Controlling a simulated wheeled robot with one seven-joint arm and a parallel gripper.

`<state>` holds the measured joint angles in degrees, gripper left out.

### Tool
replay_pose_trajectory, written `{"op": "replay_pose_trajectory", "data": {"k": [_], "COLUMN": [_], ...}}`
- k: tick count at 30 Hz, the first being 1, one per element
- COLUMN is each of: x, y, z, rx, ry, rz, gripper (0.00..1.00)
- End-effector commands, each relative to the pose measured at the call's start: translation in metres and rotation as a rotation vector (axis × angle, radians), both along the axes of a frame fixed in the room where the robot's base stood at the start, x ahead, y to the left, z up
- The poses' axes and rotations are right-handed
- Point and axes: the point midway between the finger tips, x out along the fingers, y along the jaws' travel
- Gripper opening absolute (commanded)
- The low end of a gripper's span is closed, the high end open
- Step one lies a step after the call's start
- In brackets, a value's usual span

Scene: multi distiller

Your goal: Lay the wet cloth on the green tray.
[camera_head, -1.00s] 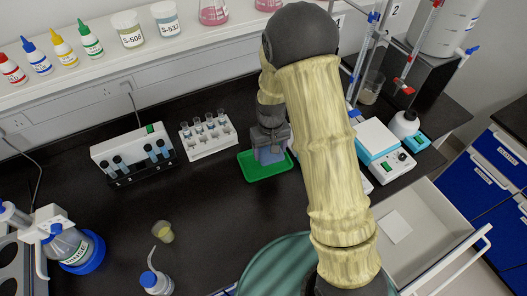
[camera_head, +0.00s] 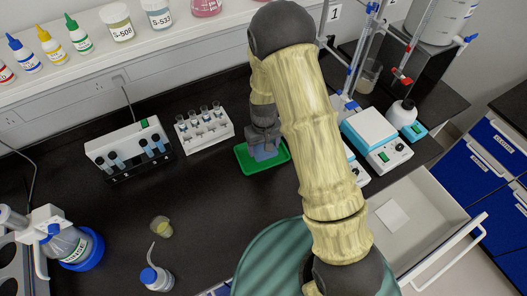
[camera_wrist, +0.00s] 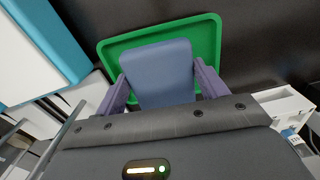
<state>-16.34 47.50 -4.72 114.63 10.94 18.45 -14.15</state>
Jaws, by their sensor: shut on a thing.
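The green tray (camera_head: 280,163) lies on the black bench in the middle of the head view; it also shows in the wrist view (camera_wrist: 209,38). The blue-grey cloth (camera_wrist: 160,73) is between the fingers of my gripper (camera_wrist: 158,88), which is shut on it. In the head view the cloth (camera_head: 263,154) hangs from my gripper (camera_head: 262,140) over the tray. Its lower end is at or just above the tray floor; I cannot tell whether it touches. My arm hides part of the area to the right of the tray.
A white rack of tubes (camera_head: 205,130) stands left of the tray, with a white device (camera_head: 128,148) further left. A blue-and-white hotplate (camera_head: 368,130) is at the right. A wash bottle (camera_head: 155,279) and small beaker (camera_head: 162,227) stand in front. An open drawer (camera_head: 400,205) juts out at right.

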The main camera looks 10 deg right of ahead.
Motion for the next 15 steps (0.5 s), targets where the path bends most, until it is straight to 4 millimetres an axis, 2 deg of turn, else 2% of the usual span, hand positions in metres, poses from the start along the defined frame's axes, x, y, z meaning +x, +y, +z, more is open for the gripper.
{"op": "replay_pose_trajectory", "data": {"k": [11, 15], "x": [0.001, 0.0], "y": [0.0, 0.0], "z": [-0.005, -0.017], "rx": [0.001, 0.001], "ry": [-0.002, 0.001], "rz": [0.0, 0.0], "gripper": [0.46, 0.46]}}
